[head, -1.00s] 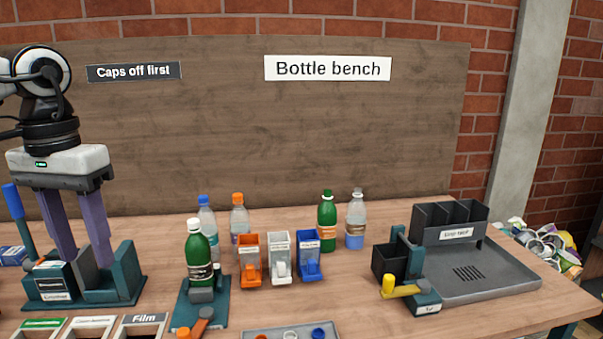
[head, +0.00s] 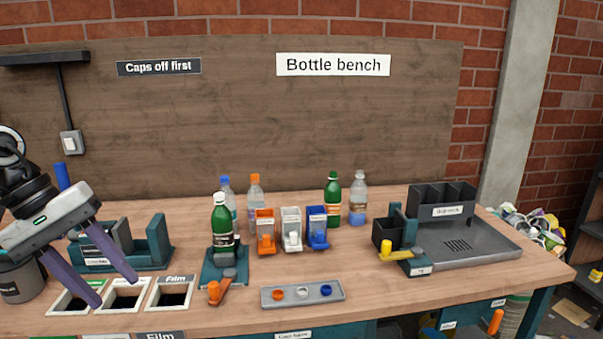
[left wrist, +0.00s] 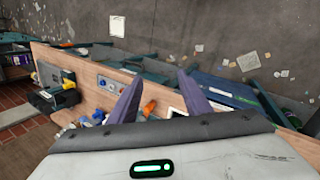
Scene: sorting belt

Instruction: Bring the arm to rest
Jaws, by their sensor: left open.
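My left gripper (head: 116,292) is at the left of the head view, tilted, its two purple fingers spread apart with nothing between them. The fingers hang over the labelled openings at the bench's front left edge. In the left wrist view the open, empty fingers (left wrist: 157,100) point out over the bench. I cannot tell whether they touch the bench. My right gripper is in neither view.
Labelled bins, one marked Film (head: 172,294), line the front left. A green bottle (head: 222,228) stands in a teal holder (head: 225,279). Small dispensers, several bottles, a cap tray (head: 333,291) and a grey tray (head: 490,250) occupy the bench (head: 380,280).

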